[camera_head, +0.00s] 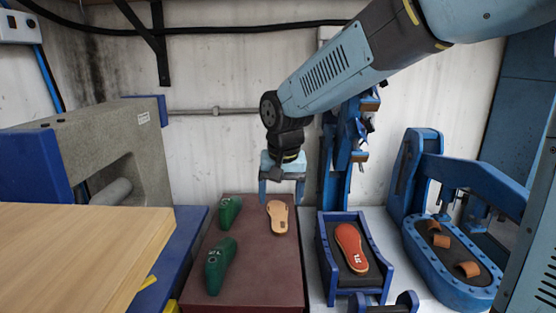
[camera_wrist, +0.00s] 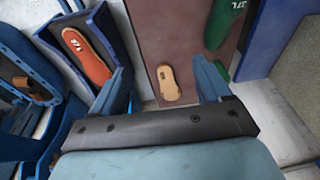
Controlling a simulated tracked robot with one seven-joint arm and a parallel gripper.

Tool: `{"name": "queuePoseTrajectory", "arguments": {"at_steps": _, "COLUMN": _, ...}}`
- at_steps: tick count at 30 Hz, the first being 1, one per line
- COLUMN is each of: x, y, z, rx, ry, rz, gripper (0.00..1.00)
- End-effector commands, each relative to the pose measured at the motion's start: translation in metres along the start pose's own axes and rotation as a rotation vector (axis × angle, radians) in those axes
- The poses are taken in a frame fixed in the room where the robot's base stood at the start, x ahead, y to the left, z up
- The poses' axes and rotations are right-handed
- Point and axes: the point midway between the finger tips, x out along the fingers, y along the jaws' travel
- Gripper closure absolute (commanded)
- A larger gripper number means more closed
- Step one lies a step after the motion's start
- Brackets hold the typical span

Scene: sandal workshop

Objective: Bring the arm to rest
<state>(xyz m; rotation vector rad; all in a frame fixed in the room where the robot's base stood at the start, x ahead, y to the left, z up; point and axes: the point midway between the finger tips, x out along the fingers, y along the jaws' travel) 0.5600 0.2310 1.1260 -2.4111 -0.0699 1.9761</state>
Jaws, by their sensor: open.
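My gripper (camera_head: 281,190) hangs from my arm above the back of the dark red board. Its two blue fingers are apart, with nothing held between them. In the wrist view my gripper (camera_wrist: 163,85) points down over the board, and a tan sole (camera_wrist: 168,84) shows beyond and between the fingers. In the head view the tan sole (camera_head: 278,217) lies flat on the board, just below my gripper in the picture and apart from it.
Two green lasts (camera_head: 220,263) lie on the dark red board (camera_head: 262,272). A red sole (camera_head: 351,247) sits in a blue tray (camera_head: 325,262). A blue machine (camera_head: 462,290) with brown straps stands right. A wooden board (camera_head: 80,250) and grey machine (camera_head: 115,150) are left.

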Motion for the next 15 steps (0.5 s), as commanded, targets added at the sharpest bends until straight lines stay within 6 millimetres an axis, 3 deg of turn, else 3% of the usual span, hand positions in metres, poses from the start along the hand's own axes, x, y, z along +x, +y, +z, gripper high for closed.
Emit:
{"name": "queuePoseTrajectory", "arguments": {"at_steps": 3, "x": -0.019, "y": 0.033, "z": 0.007, "rx": 0.007, "ry": 0.033, "rz": 0.0, "gripper": 0.23}}
{"name": "queuePoseTrajectory", "arguments": {"at_steps": 15, "x": -0.064, "y": 0.124, "z": 0.05, "rx": 0.011, "ry": 0.133, "rz": 0.01, "gripper": 0.23}}
